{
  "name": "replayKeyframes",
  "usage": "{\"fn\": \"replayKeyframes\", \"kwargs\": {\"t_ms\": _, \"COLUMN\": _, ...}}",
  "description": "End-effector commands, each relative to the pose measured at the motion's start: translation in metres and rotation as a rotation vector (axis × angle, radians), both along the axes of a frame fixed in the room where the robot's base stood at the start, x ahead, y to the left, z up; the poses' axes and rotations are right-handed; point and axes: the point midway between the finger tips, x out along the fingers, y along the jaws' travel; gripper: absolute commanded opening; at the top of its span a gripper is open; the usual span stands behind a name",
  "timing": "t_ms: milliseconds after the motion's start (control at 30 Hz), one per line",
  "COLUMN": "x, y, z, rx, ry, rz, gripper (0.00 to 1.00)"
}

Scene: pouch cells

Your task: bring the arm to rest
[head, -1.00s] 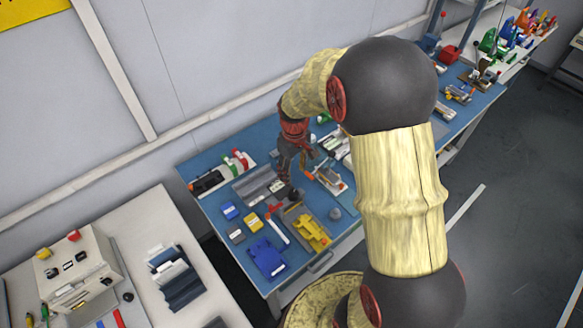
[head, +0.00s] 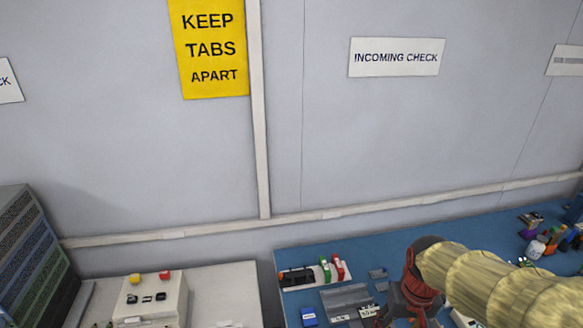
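My arm enters at the lower right, in a yellowish cover with a red and dark wrist. My gripper (head: 408,312) is at the bottom edge over the blue bench (head: 400,244). Its fingers are cut off or hidden, so I cannot tell whether it is open or shut or holds anything. A grey tray (head: 345,298) with small labelled pieces lies just left of the wrist.
A dark tool with red and green items (head: 325,270) lies near the bench's back left. A white machine with yellow and red buttons (head: 152,298) stands on the left table. Bottles (head: 537,247) stand at right. The wall carries a yellow sign (head: 209,48).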

Motion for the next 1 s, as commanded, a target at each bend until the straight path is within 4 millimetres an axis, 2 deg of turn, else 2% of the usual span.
{"fn": "replayKeyframes", "kwargs": {"t_ms": 200, "x": -0.041, "y": 0.021, "z": 0.027, "rx": -0.009, "ry": -0.138, "rz": -0.008, "gripper": 0.50}}
{"fn": "replayKeyframes", "kwargs": {"t_ms": 433, "x": -0.072, "y": 0.038, "z": 0.049, "rx": -0.015, "ry": -0.307, "rz": 0.034, "gripper": 0.50}}
{"fn": "replayKeyframes", "kwargs": {"t_ms": 633, "x": -0.080, "y": 0.047, "z": 0.069, "rx": -0.016, "ry": -0.424, "rz": 0.065, "gripper": 0.50}}
{"fn": "replayKeyframes", "kwargs": {"t_ms": 1000, "x": -0.081, "y": 0.050, "z": 0.071, "rx": -0.014, "ry": -0.441, "rz": 0.079, "gripper": 0.50}}
